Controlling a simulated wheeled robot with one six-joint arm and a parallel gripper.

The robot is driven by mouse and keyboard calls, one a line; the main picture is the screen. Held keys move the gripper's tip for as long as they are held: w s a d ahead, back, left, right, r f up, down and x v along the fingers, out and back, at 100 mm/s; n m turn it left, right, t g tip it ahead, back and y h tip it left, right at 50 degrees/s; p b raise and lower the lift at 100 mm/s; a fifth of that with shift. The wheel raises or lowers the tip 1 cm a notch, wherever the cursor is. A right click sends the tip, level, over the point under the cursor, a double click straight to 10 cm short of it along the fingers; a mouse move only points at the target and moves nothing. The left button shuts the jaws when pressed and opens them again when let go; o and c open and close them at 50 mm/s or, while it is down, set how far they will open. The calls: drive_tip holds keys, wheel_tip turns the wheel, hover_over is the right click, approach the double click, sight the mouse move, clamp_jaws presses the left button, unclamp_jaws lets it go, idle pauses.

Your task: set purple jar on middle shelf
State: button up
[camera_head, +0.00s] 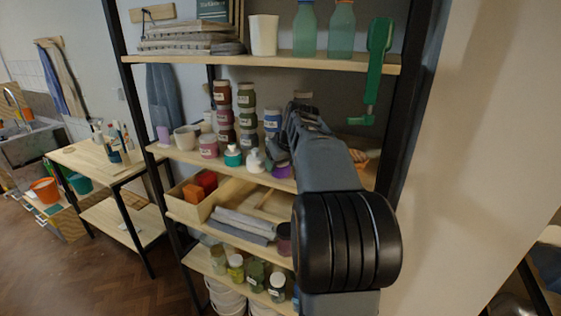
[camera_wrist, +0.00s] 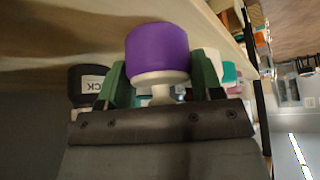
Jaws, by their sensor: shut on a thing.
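The purple jar (camera_wrist: 158,55) sits between the two green fingers of my gripper (camera_wrist: 165,85) in the wrist view, with a pale band towards the gripper. In the head view the purple jar (camera_head: 281,171) shows just below my gripper (camera_head: 278,155), at the front edge of the middle shelf (camera_head: 230,166). The gripper is shut on it. I cannot tell whether the jar touches the shelf board. My arm hides the shelf's right part in the head view.
A white bottle (camera_head: 255,160) and a teal jar (camera_head: 233,155) stand left of the purple jar. Stacked jars (camera_head: 222,115) stand behind them. In the wrist view a black labelled jar (camera_wrist: 88,85) is left of the fingers. A wooden tray (camera_head: 200,208) lies on the shelf below.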

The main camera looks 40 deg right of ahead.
drive_tip(key=shift+f, duration=0.15)
drive_tip(key=o, duration=1.2)
